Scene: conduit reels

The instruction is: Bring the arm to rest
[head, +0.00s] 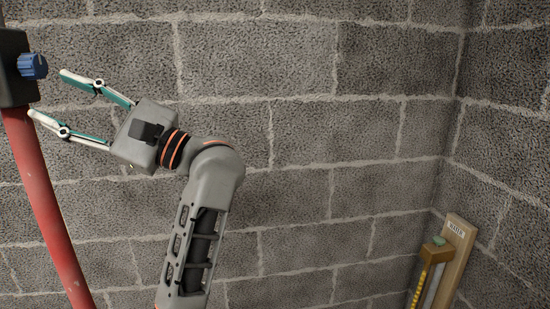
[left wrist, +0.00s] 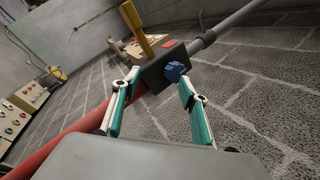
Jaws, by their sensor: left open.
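My left gripper (head: 46,92) is open and empty in the head view, its two teal-and-white fingers spread towards the left. A blue knob (head: 33,66) on a dark box (head: 12,82) is just beyond the upper fingertip, with a small gap in the picture. In the left wrist view the open fingers (left wrist: 159,84) stand to either side of the blue knob (left wrist: 174,72), which sits on the dark box (left wrist: 152,76). Nothing is held. My right gripper is in neither view.
A red pipe (head: 45,205) runs down from the box. A grey pipe (left wrist: 232,21) and a yellow lever (left wrist: 136,26) also join it. A control panel (left wrist: 18,122) stands at the left. A wooden board (head: 459,240) leans in the right corner. The block wall (head: 310,150) is behind.

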